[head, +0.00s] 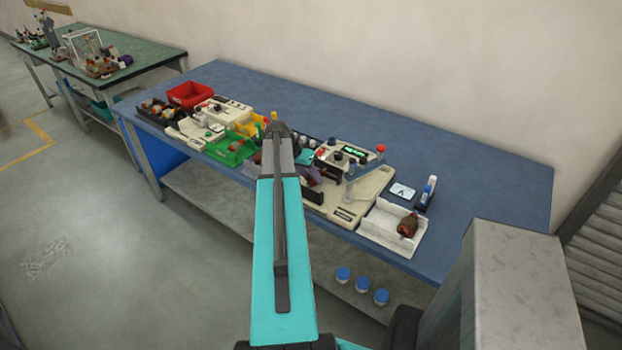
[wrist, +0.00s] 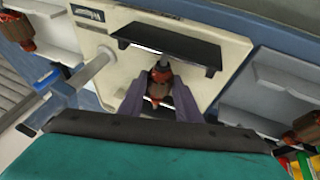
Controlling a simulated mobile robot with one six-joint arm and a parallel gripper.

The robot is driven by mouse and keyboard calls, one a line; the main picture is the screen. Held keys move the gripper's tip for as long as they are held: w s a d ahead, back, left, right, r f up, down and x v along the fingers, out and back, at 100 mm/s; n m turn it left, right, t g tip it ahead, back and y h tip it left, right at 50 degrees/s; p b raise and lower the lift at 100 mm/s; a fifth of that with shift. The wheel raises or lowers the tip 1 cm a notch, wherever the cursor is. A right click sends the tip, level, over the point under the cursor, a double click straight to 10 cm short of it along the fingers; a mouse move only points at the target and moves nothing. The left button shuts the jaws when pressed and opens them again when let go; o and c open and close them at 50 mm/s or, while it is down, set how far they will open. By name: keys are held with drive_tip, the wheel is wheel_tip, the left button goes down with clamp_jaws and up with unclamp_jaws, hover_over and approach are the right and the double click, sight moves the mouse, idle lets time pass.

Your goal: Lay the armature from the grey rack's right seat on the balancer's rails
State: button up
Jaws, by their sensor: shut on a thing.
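In the wrist view my gripper (wrist: 160,98) is shut on an armature (wrist: 160,76), with a dark end and copper windings between the two grey-purple fingers. The armature is over the cream balancer (wrist: 110,58), close to a black rail (wrist: 165,48). I cannot tell whether it touches the rails; the fingers and my wrist hide the near side. In the head view the balancer (head: 345,213) stands at the table's front, and my arm hides most of the gripper and the held armature. A grey rack (wrist: 262,85) is partly visible at the wrist view's right.
A white tray (head: 380,236) with another armature (head: 408,225) lies right of the balancer. A post with a red knob (head: 381,149) rises beside the balancer; its grey bar (wrist: 75,75) passes left of my gripper. Green (head: 230,150) and red (head: 190,94) bins stand left.

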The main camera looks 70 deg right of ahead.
drive_tip(key=o, duration=1.3)
drive_tip(key=shift+c, duration=0.2)
drive_tip(key=shift+r, duration=0.2)
drive_tip(key=b+v, duration=0.4)
drive_tip(key=v, duration=0.9)
drive_tip(key=shift+w+a+r, duration=0.15)
drive_tip(key=shift+a, duration=0.05)
